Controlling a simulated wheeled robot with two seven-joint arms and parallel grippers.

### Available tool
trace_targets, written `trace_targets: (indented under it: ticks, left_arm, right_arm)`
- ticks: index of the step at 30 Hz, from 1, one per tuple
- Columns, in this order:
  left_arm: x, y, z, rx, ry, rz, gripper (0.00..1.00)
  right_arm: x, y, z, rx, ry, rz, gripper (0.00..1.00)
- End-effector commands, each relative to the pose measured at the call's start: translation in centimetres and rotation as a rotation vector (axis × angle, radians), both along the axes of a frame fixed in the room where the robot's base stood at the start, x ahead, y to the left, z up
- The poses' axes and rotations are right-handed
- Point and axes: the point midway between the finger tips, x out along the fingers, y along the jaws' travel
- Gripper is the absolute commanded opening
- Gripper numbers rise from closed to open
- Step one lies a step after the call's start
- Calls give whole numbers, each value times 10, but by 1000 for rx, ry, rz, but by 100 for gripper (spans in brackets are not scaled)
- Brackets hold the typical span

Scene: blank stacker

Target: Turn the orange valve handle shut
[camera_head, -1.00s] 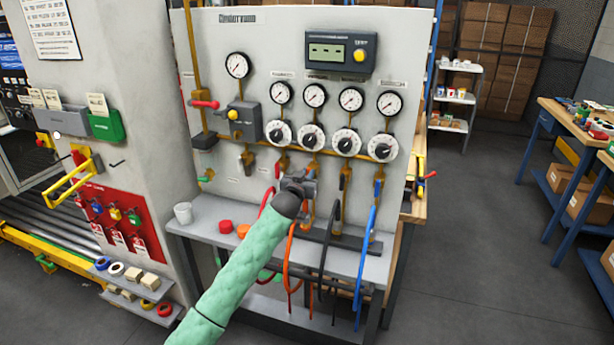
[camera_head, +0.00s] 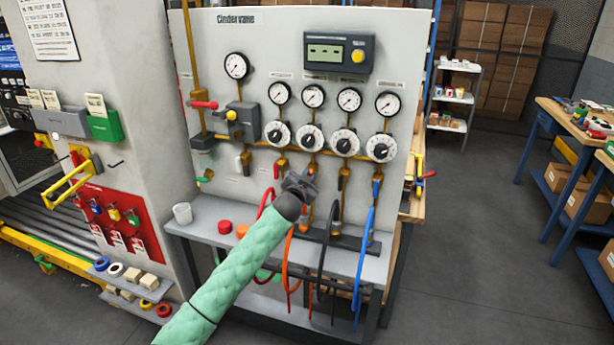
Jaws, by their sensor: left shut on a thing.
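The orange valve handle (camera_head: 312,170) is on the second hose line from the left, below the row of white dials on the panel. It is mostly hidden behind my left gripper (camera_head: 303,182), so its exact angle cannot be made out. The left gripper is shut on it, with its jaws tilted. An orange hose (camera_head: 287,262) hangs below. My right gripper is not in view.
Neighbouring valves are close by: red (camera_head: 281,166) to the left, black (camera_head: 344,172) and blue (camera_head: 378,182) to the right. A grey shelf (camera_head: 205,232) below holds a white cup (camera_head: 183,213) and red and orange caps. Hoses hang over its front.

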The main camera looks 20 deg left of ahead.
Motion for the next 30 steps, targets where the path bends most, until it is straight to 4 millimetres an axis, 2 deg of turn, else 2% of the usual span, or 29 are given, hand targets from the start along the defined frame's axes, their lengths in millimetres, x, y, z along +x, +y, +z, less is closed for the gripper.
trace_targets:
  ticks: [12, 30]
  left_arm:
    - [-1, -4, -8, 395, -7, 0, 0]
    - [-1, -6, -15, 909, -23, 1, 0]
  right_arm:
    - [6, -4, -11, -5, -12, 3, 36]
    - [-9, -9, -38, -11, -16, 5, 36]
